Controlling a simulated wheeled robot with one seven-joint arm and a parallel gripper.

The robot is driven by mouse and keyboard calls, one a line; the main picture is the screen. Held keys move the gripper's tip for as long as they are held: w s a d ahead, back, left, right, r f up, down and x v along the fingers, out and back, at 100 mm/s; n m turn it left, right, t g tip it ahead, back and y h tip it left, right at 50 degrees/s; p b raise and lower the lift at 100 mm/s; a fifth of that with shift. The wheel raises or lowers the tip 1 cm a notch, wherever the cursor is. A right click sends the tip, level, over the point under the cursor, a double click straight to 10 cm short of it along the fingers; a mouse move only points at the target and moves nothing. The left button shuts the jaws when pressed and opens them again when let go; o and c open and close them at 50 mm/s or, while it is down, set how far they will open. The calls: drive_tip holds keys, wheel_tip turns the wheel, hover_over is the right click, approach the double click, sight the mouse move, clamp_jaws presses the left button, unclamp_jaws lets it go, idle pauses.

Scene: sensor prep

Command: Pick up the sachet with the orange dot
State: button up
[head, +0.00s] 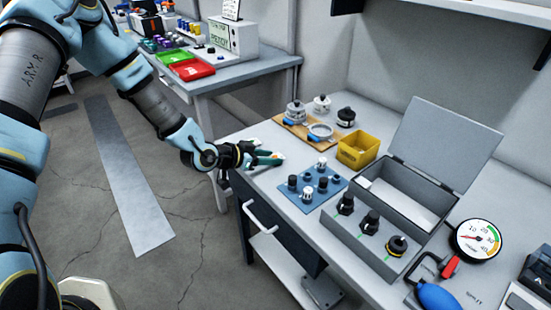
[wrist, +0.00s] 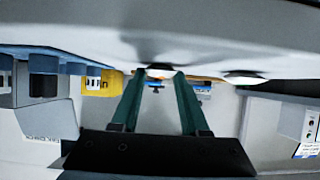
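My gripper (head: 268,158) is low over the left end of the grey workbench in the head view. In the wrist view my gripper (wrist: 160,78) shows two teal fingers standing apart. A small pale sachet (wrist: 160,73) with an orange-red tint lies between or just past the fingertips; I cannot tell whether they touch it. A second pale sachet (wrist: 245,78) lies to the right in the wrist view. In the head view the sachets are small and partly hidden by the gripper, and no orange dot can be made out there.
A blue mat (head: 312,205) with several small knobs lies right of the gripper. A yellow bin (head: 358,148), a wooden board (head: 290,127) with metal parts and an open grey case (head: 405,195) stand beyond. A drawer handle (head: 260,220) juts from the bench front.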

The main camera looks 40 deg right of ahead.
clamp_jaws()
